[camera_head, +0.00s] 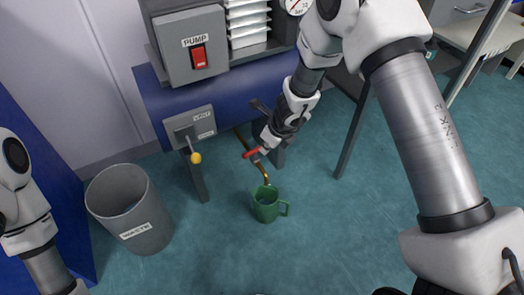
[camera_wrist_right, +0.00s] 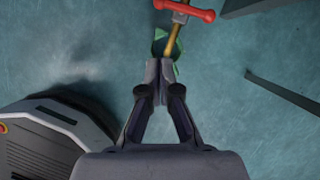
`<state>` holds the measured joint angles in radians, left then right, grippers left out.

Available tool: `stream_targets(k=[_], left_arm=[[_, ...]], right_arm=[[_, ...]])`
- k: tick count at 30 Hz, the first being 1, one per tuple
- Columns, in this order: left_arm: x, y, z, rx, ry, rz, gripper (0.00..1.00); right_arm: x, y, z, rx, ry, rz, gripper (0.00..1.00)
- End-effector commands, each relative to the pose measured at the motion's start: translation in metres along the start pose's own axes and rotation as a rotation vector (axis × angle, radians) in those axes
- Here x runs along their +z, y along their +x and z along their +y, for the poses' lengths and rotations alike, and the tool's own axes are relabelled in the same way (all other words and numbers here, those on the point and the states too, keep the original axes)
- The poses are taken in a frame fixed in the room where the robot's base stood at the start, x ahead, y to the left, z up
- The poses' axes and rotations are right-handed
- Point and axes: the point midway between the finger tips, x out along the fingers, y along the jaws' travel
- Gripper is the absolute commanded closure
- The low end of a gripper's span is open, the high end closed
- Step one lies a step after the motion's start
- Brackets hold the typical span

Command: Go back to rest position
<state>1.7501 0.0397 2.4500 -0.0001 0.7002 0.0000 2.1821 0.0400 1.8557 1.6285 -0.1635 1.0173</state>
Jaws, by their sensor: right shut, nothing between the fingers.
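My right arm reaches down from the upper right in the head view. Its gripper (camera_head: 276,126) is near a valve with a red handle (camera_head: 251,153), above and to the right of it. In the right wrist view the gripper (camera_wrist_right: 160,78) has its fingers together and empty. The red handle (camera_wrist_right: 188,10) and brass pipe (camera_wrist_right: 174,38) show beyond the fingertips, apart from them in that picture. Part of my left arm shows at the left edge of the head view; its gripper is out of the picture.
A green mug (camera_head: 266,207) stands on the floor under the brass pipe. A grey waste bin (camera_head: 130,208) stands at left. The blue tank (camera_head: 236,95) carries a pump switch box (camera_head: 190,46) and a yellow-knobbed lever (camera_head: 195,158). Floor right of the mug is clear.

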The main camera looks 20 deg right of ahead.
Motion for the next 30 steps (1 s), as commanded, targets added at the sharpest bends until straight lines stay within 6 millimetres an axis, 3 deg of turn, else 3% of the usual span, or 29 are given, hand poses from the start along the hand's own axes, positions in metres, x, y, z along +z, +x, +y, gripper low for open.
stream_targets(k=[4, 20, 23, 25, 28, 30], left_arm=[[0.0, -0.003, 0.0, 0.0, 0.0, 0.0, 0.62], [0.0, -0.003, 0.0, 0.0, 0.0, 0.0, 0.62], [0.0, -0.003, 0.0, 0.0, 0.0, 0.0, 0.62], [0.0, -0.003, 0.0, 0.0, 0.0, 0.0, 0.62], [0.0, -0.003, 0.0, 0.0, 0.0, 0.0, 0.62], [0.0, -0.003, 0.0, 0.0, 0.0, 0.0, 0.62]], right_arm=[[0.0, -0.01, 0.001, 0.0, 0.0, 0.001, 1.0], [-0.006, -0.005, 0.003, 0.005, 0.002, 0.012, 1.0], [-0.033, 0.018, 0.012, 0.033, 0.013, 0.067, 1.0], [-0.073, 0.036, 0.029, 0.074, 0.008, 0.145, 1.0], [-0.154, 0.05, 0.058, 0.149, -0.134, 0.316, 1.0], [-0.217, 0.049, 0.075, 0.212, -0.342, 0.443, 1.0]])
